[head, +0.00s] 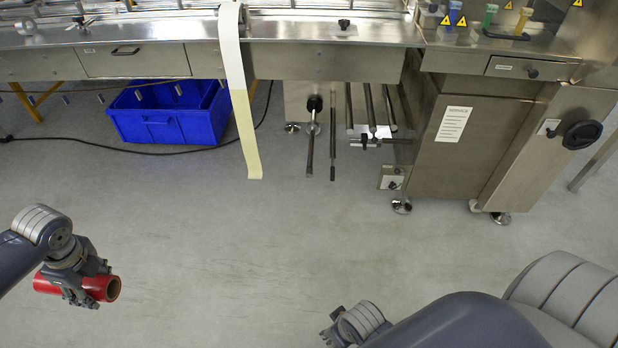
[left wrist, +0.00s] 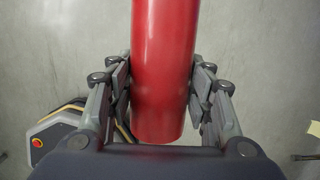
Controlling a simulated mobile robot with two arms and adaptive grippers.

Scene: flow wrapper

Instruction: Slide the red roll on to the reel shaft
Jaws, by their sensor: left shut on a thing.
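In the left wrist view the red roll (left wrist: 163,70) lies between both fingers (left wrist: 163,92). Several dark bars jut from under the machine. One long bar (head: 310,150), below a black knob, may be the reel shaft, but I cannot tell for sure; it is bare and well apart from the roll. My right gripper (head: 332,336) is mostly cut off at the bottom edge.
A cream film strip (head: 240,110) hangs from the machine table, left of the bars. A blue crate (head: 165,130) stands under the table. A steel cabinet (head: 455,140) is right of the bars. The floor between roll and machine is clear.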

